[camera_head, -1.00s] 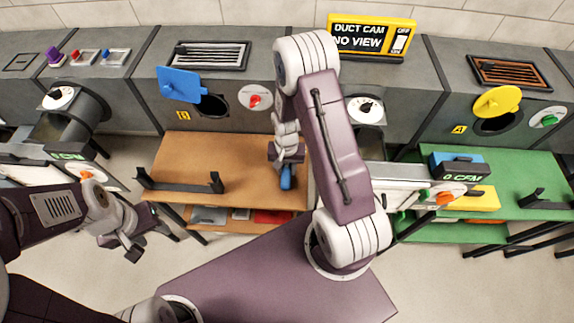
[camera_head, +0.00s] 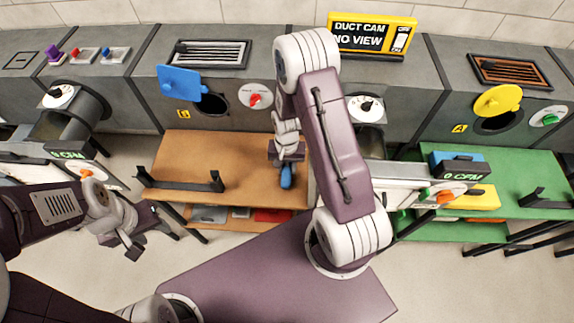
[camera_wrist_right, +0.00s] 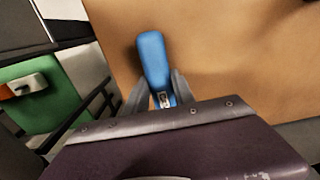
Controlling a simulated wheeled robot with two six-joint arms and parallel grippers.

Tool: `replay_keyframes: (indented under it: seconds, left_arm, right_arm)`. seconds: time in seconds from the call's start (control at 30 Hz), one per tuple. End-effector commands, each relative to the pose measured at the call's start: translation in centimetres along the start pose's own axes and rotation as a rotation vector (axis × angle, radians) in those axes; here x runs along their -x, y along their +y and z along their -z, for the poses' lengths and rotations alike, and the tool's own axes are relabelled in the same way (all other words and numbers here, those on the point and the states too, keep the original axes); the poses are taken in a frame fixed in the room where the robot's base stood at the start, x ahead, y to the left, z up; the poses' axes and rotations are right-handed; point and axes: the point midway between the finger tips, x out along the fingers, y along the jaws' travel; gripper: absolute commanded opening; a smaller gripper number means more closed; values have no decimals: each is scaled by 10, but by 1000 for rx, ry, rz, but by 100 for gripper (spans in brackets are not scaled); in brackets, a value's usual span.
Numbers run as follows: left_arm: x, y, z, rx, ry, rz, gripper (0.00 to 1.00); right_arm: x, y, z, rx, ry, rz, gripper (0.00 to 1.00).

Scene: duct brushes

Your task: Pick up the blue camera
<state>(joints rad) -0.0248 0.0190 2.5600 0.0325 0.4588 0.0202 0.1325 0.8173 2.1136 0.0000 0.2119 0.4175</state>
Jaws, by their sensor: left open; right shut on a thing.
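The blue camera (camera_head: 287,177) is a rounded blue piece at the right part of the brown bench top. My right gripper (camera_head: 286,164) reaches down over it and is shut on its near end. In the right wrist view the blue camera (camera_wrist_right: 153,62) points away from my right gripper (camera_wrist_right: 160,100), with a finger on each side of its narrow end. Whether it touches the bench or hangs just above it I cannot tell. My left gripper (camera_head: 131,246) is open and empty, left of the brown bench and apart from it.
The brown bench (camera_head: 235,160) carries a black cradle (camera_head: 182,182) at its left; its middle is clear. Behind stand a duct opening with a blue lid (camera_head: 180,82) and one with a yellow lid (camera_head: 497,100). A sign (camera_head: 371,36) reads "DUCT CAM NO VIEW".

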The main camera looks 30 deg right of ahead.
Motion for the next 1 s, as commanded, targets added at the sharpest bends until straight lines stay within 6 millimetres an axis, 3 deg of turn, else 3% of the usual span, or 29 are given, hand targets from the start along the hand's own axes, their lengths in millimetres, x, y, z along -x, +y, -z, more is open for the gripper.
replay_keyframes:
  seconds: [0.4, 0.67, 1.0]
  left_arm:
    - [13, 0, 1, 0, 0, 0, 46]
    - [15, 0, 2, 0, 0, 0, 46]
    - [46, 1, 5, 0, 0, 0, 46]
  right_arm:
    - [87, -1, 1, 0, 5, 2, 0]
    - [101, 0, 0, 0, 1, 1, 0]
    - [133, 0, 0, 0, 2, 1, 0]
